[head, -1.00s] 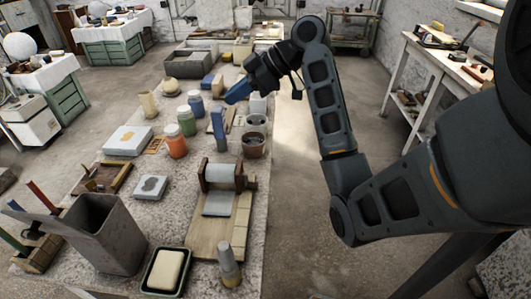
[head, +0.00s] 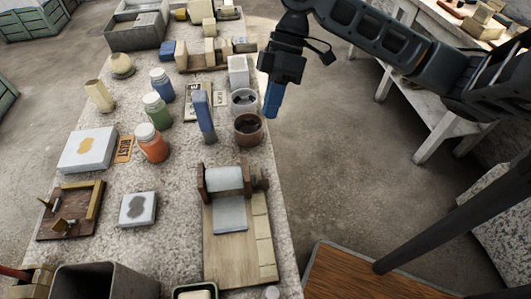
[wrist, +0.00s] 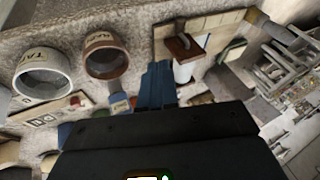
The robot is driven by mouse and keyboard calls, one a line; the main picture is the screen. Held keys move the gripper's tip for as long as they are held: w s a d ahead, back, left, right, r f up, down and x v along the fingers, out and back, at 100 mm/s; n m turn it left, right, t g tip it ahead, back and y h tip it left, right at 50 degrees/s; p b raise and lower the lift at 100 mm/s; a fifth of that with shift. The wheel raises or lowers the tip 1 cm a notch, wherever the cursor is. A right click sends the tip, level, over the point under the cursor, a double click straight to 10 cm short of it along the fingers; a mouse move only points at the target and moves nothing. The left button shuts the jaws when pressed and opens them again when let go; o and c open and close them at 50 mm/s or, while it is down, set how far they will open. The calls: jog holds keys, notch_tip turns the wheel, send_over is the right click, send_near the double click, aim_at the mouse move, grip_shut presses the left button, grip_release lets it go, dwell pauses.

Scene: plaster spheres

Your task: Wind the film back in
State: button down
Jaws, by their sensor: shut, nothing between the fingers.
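The pale film roll (head: 225,180) sits between two brown wooden end pieces on a wooden board (head: 225,262). A strip of film (head: 229,214) hangs off the roll and lies on the board. A brown knob or crank (head: 262,179) shows at the roll's right end. In the wrist view the brown end piece (wrist: 185,46) and the white roll (wrist: 183,72) stand just beyond my fingers. My gripper (head: 271,112) is shut and empty, its blue fingers pointing down off the bench's right edge, behind the roll and apart from it. Its fingers also show in the wrist view (wrist: 157,70).
A brown pot (head: 249,130) and a grey pot (head: 243,100) stand close left of my gripper. Open floor (head: 350,190) lies right of the bench; a brown wooden top (head: 355,275) is at lower right.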

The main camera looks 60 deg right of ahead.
jog(key=p, duration=0.1)
send_near(262, 180)
jog(key=w+f, duration=0.1)
jog(key=f, duration=0.1)
jog(key=w+f, duration=0.2)
jog(key=shift+d+f, duration=0.1)
jog(key=shift+f, duration=0.2)
jog(key=shift+s+a+f+p, duration=0.15)
jog(key=shift+s+a, duration=0.2)
jog(key=shift+a, duration=0.05)
jog(key=shift+s+a+f+p, duration=0.15)
jog(key=shift+s+a+f, duration=0.05)
jog(key=shift+s+a, duration=0.2)
jog(key=shift+s+a+f, duration=0.3)
jog(key=shift+a+f, duration=0.05)
jog(key=shift+a, duration=0.2)
jog(key=shift+f+g+y, duration=0.5)
jog(key=shift+g+y, duration=0.2)
jog(key=shift+y, duration=0.5)
jog(key=shift+s+a+m+g+y+b, duration=0.15)
jog(key=shift+m+g+y+b, duration=0.3)
jog(key=shift+y, duration=0.35)
